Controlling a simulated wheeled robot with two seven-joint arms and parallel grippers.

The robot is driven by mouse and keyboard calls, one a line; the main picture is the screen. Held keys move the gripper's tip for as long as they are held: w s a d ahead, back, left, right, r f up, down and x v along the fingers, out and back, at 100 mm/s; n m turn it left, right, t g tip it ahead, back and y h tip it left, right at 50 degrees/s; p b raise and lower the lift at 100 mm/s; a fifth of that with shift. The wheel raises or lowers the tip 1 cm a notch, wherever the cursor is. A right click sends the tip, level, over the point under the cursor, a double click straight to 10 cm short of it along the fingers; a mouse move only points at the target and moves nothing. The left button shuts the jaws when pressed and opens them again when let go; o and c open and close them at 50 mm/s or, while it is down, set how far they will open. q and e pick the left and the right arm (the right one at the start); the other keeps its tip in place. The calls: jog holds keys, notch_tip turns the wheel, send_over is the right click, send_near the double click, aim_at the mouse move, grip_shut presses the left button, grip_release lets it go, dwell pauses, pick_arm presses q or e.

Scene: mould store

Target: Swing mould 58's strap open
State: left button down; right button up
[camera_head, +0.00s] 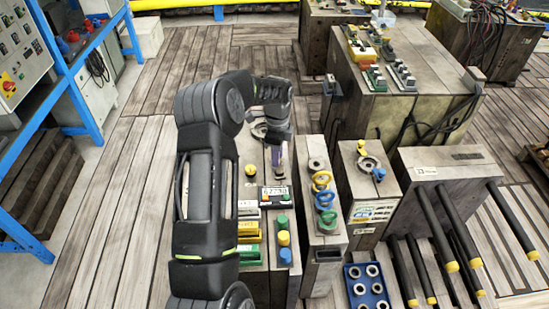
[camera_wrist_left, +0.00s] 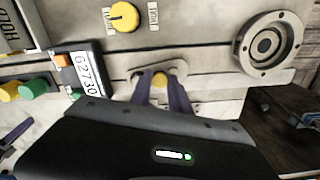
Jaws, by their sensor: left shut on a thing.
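The mould under my left gripper (camera_head: 277,160) has a grey metal top (camera_head: 249,155); I cannot read the number 58 on it. In the head view the gripper hides the strap. My right gripper is not in view.
Beside the strap are a counter reading 62730 (camera_wrist_left: 88,72), a yellow dial (camera_wrist_left: 124,16) and a round ring (camera_wrist_left: 268,44). Another mould with coloured rings (camera_head: 322,200) stands close on the right. A blue tray (camera_head: 366,286) lies in front. Wooden floor (camera_head: 110,190) is clear at left.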

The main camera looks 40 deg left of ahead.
pick_arm(q)
jog(key=shift+w+d+m, duration=0.2)
jog(key=shift+w+m, duration=0.1)
jog(key=shift+m, duration=0.7)
jog(key=c, duration=1.2)
grip_release()
jog(key=shift+c, duration=0.2)
jog(key=shift+r, duration=0.15)
notch_tip(320, 180, up, 8)
jog(key=shift+f+b, duration=0.2)
jog(key=shift+b, duration=0.3)
jog(key=shift+d, duration=0.1)
